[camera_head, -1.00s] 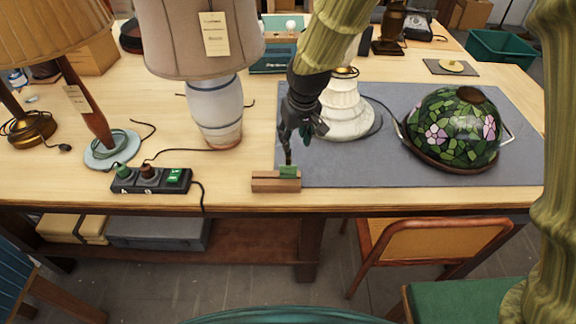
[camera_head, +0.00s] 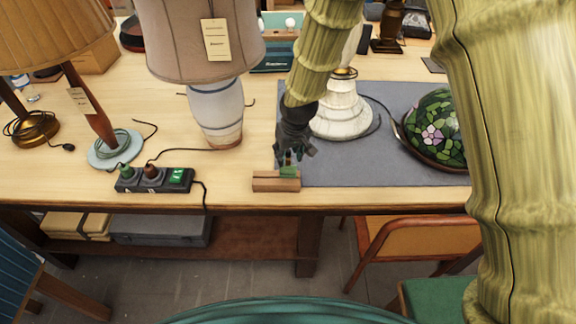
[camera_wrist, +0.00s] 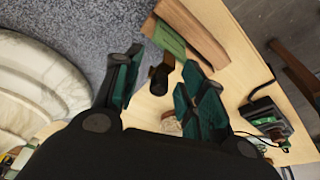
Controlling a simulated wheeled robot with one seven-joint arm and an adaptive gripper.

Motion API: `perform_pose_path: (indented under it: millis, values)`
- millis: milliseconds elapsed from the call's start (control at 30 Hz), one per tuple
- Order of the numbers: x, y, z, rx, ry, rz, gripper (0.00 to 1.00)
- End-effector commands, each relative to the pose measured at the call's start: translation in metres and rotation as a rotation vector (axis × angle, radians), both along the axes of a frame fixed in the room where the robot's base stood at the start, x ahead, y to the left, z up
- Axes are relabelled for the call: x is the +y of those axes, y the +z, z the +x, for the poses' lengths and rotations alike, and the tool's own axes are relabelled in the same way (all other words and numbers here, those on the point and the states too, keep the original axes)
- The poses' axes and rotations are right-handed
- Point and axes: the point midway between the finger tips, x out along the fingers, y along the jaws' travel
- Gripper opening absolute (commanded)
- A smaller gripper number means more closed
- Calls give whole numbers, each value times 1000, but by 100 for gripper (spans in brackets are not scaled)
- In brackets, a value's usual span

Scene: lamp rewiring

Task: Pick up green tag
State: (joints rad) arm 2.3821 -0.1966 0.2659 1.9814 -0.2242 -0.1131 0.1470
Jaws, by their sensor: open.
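The green tag (camera_head: 288,171) stands at a small wooden block (camera_head: 263,184) near the table's front edge, left of the grey mat. In the wrist view the green tag (camera_wrist: 168,39) lies along the wooden block (camera_wrist: 196,30), beyond my fingertips. My gripper (camera_head: 291,153) points down just above and behind the tag. In the wrist view my gripper (camera_wrist: 160,76) has its green-padded fingers spread apart. A dark peg-like piece (camera_wrist: 160,78) shows between the fingers; I cannot tell whether it touches them. The tag is apart from the fingers.
A black power strip (camera_head: 153,182) with a green switch lies to the left. The white lamp base (camera_head: 343,112) stands close behind my gripper on the grey mat (camera_head: 400,172). A stained-glass shade (camera_head: 434,128) is at right, partly hidden by my arm. A striped lamp (camera_head: 216,110) stands back left.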

Motion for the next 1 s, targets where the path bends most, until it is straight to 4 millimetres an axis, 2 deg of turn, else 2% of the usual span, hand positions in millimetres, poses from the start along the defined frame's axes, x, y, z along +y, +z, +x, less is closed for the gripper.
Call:
perform_pose_path:
  millis: [200,433,600,1000]
  values:
    - [1,-9,1,2,0,-1,41]
    - [1,-10,2,1,0,0,41]
    - [1,-10,2,1,0,0,10]
    - [1,-8,2,1,0,0,9]
